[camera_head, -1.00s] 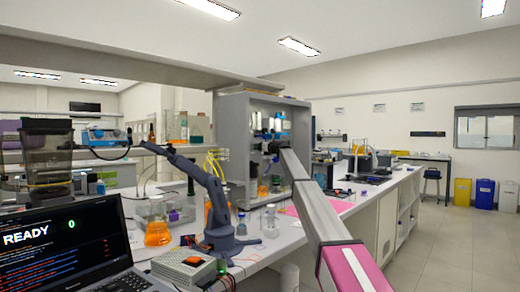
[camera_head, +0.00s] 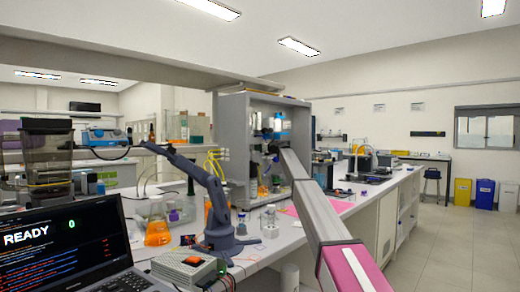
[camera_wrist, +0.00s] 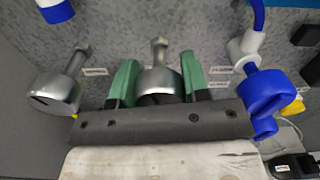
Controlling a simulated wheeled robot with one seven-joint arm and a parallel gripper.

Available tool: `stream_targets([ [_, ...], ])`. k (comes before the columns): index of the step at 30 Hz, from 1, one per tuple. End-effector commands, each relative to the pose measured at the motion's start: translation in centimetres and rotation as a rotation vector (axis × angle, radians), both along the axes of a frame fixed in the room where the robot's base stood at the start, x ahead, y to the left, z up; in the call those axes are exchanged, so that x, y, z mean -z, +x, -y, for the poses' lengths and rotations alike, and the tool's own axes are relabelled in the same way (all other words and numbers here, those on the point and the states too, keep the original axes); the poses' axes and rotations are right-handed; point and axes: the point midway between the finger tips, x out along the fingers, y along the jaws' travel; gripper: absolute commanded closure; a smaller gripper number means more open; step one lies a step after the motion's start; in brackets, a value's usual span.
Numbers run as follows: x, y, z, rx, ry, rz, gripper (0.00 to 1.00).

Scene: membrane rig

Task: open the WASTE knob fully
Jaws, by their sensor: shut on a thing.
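In the wrist view, my gripper (camera_wrist: 156,88) has its two green fingers on either side of a silver metal knob (camera_wrist: 158,80) and is shut on it. The knob's stem points up in the picture, and a dark line crosses its lower face, partly hidden by my gripper's bar. A second silver knob (camera_wrist: 57,92) sits to the left, clear of the fingers, with its stem slanting up and right. Small white labels on the grey panel are too blurred to read, so I cannot tell which knob is WASTE. In the head view, my arm reaches into the grey rig (camera_head: 235,140).
A blue valve or fitting (camera_wrist: 265,92) with a white collar and blue tube stands close to the right of my gripper. A blue and white piece (camera_wrist: 55,10) is at upper left. Glassware, a small dark arm (camera_head: 215,195) and a laptop (camera_head: 75,250) crowd the bench.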

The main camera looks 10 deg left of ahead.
Motion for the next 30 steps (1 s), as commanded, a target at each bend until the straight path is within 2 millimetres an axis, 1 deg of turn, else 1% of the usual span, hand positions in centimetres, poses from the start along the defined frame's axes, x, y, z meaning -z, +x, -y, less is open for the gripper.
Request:
stream_targets([
  [30,-0.11,0.06,0.07,0.0,-0.588,0.754,0.82],
])
